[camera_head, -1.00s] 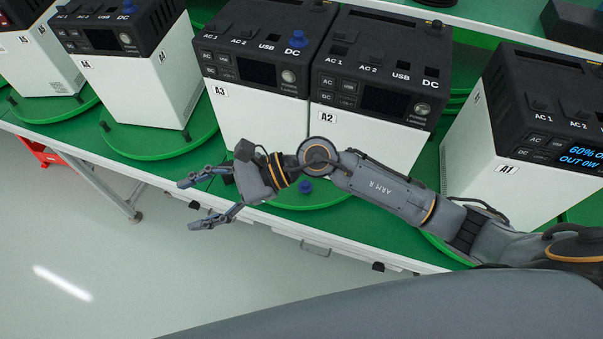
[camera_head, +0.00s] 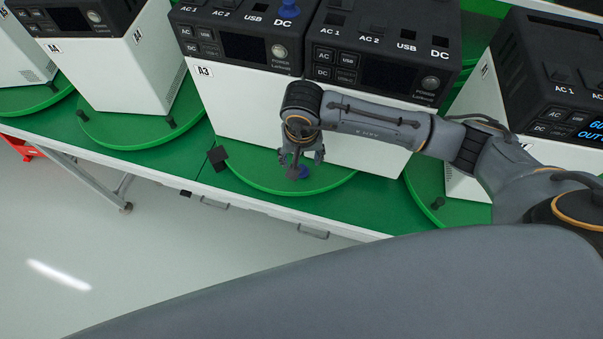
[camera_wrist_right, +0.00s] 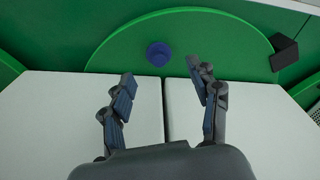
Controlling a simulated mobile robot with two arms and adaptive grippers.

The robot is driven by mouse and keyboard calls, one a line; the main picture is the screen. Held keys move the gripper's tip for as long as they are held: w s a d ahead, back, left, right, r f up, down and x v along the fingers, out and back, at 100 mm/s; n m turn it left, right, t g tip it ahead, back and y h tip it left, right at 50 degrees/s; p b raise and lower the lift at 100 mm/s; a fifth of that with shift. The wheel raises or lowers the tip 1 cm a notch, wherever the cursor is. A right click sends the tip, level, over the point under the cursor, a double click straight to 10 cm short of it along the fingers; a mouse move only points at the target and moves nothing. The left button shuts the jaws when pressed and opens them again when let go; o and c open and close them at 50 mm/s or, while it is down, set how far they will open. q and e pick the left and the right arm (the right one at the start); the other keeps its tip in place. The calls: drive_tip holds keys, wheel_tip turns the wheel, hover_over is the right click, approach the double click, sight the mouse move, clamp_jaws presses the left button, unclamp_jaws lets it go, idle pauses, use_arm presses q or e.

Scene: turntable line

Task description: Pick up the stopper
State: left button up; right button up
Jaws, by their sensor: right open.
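A blue stopper (camera_head: 299,173) lies on the green turntable (camera_head: 250,181) in front of the white fronts of two units. In the head view it is partly hidden by my right gripper (camera_head: 301,156), which points down over it. In the right wrist view the stopper (camera_wrist_right: 158,54) sits just beyond the open fingertips of my right gripper (camera_wrist_right: 163,77), roughly between their lines. The fingers are apart and empty. A second blue stopper (camera_head: 286,12) sits at the DC port on top of unit A3. My left gripper is out of view.
Unit A3 (camera_head: 235,105) and the unit beside it (camera_head: 365,155) stand close behind the gripper. A small black block (camera_head: 218,158) is at the turntable's left edge; it also shows in the wrist view (camera_wrist_right: 284,52). The table's front edge is near.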

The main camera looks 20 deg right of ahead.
drive_tip(key=shift+w+d+f+b, duration=0.15)
drive_tip(key=shift+f+b, duration=0.3)
drive_tip(key=shift+f, duration=0.6)
drive_tip(key=shift+w+f+b, duration=0.15)
drive_tip(key=shift+f+b, duration=0.25)
drive_tip(key=shift+f, duration=0.65)
drive_tip(key=shift+w+d+f+b, duration=0.15)
drive_tip(key=shift+f+b, duration=0.3)
drive_tip(key=shift+f, duration=0.6)
drive_tip(key=shift+a, duration=0.1)
drive_tip(key=shift+c, duration=0.2)
drive_tip(key=shift+r, duration=0.1)
drive_tip(key=c, duration=0.9)
